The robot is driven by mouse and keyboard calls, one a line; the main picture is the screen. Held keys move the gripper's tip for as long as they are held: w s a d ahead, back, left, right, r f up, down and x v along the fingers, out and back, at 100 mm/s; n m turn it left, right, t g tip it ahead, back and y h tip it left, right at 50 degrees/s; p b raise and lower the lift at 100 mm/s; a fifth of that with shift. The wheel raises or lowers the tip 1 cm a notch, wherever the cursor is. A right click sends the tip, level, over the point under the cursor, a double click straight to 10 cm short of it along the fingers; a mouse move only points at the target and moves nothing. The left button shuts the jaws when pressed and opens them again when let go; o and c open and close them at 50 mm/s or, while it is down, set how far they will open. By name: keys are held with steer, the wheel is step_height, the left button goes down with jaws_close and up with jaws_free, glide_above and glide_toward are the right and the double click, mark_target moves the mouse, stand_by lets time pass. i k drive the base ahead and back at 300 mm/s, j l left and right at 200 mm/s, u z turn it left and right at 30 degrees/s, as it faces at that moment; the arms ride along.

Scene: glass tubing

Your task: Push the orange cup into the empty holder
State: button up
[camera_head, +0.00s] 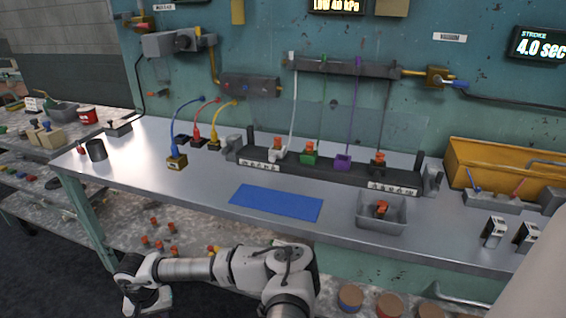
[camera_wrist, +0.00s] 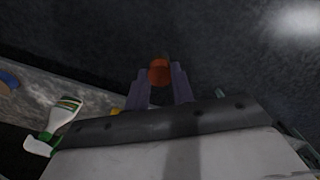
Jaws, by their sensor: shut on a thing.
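My gripper (camera_wrist: 160,76) is shut on a small orange cup (camera_wrist: 159,70), held between its two fingertips in the wrist view. In the head view my arm reaches to the lower left, in front of the bench and low; the held cup cannot be made out there. A black rack (camera_head: 330,174) on the bench has several coloured holders. The white holder (camera_head: 279,156), green holder (camera_head: 309,158) and black holder (camera_head: 378,168) show orange pieces on top. The purple holder (camera_head: 343,162) shows none and looks empty. My gripper is well away from the rack.
A blue mat (camera_head: 276,202) lies in front of the rack. A grey tray (camera_head: 366,222) holds another orange piece (camera_head: 381,208). Yellow, red and blue cabled connectors stand left of the rack. A dark cylinder (camera_head: 96,150) is at the bench's left end. A lower shelf (camera_head: 180,222) holds loose parts.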

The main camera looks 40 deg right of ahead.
mark_target(341, 170)
steer(key=i+j, duration=0.1)
steer(key=j, duration=0.2)
steer(key=i+j, duration=0.1)
steer(key=j, duration=0.15)
steer(key=i+j, duration=0.15)
steer(key=j, duration=0.15)
steer(key=j+z, duration=0.2)
steer(key=z, duration=0.8)
steer(key=i+j, duration=0.05)
